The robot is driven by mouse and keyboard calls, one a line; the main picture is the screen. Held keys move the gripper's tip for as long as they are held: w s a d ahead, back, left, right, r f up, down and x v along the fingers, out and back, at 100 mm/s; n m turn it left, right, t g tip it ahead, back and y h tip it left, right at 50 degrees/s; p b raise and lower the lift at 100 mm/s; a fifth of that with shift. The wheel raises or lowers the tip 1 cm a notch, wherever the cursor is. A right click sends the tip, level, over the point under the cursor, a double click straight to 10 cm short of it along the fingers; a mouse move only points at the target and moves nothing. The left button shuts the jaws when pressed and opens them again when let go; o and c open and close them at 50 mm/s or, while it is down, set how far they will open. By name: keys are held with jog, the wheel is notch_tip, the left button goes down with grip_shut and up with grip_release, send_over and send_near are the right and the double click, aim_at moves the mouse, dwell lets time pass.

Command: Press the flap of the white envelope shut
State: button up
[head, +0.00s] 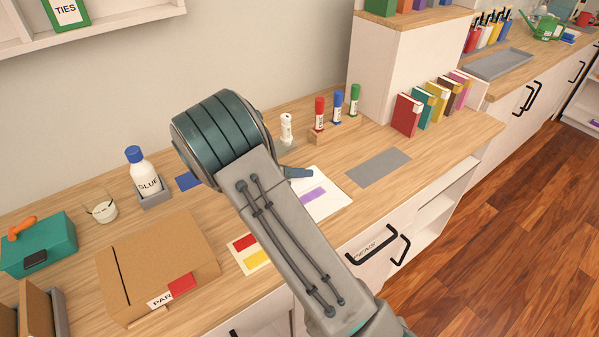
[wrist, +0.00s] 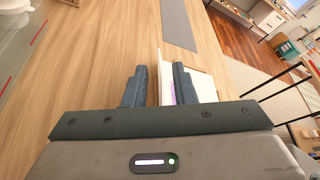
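A white paper piece with a purple bar (head: 325,200) lies on the wooden counter, partly hidden behind my arm. I take it for the envelope, but its flap cannot be made out clearly. In the wrist view, white paper (wrist: 203,86) shows beside and behind the right finger, with purple between the fingers. My gripper (wrist: 159,82) points down near this paper, its two dark fingers apart with nothing clearly held. In the head view my arm covers most of the gripper; a dark blue finger part (head: 298,173) shows at the paper's far edge. Contact cannot be told.
White paper with red and yellow patches (head: 250,258) shows left of my arm. A grey mat (head: 378,168) lies to the right. Bare counter surrounds the mat.

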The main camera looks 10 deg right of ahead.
grip_shut()
jog(key=shift+s, duration=0.1)
jog(key=shift+s+d+r+m+t+y+b, duration=0.15)
jog(key=shift+s+m+t+y+b, duration=0.2)
jog(key=shift+m+b, duration=0.4)
jog(key=shift+s+d+m+t+y+b, duration=0.3)
jog(key=shift+s+m+t+b, duration=0.3)
jog(key=shift+m+b, duration=0.45)
jog(key=m+b, duration=0.1)
jog(key=b, duration=0.1)
jog(key=s+m+t+b, duration=0.1)
jog(key=b, duration=0.2)
jog(key=s+m+t+y+b, duration=0.1)
jog(key=b, duration=0.2)
jog(key=shift+s+d+f+t, duration=0.1)
jog(key=shift+d+f+t, duration=0.2)
jog(key=shift+d, duration=0.1)
jog(key=b, duration=0.1)
jog(key=m+b, duration=0.1)
jog(key=b, duration=0.1)
jog(key=shift+s+d+f+m+t, duration=0.1)
jog(key=shift+s+d+m+t, duration=0.05)
jog(key=shift+s+m+t, duration=0.2)
jog(key=shift+s+d+m+b, duration=0.1)
jog(key=shift+s+m+b, duration=0.2)
jog(key=shift+b, duration=0.9)
jog(key=shift+t, duration=0.3)
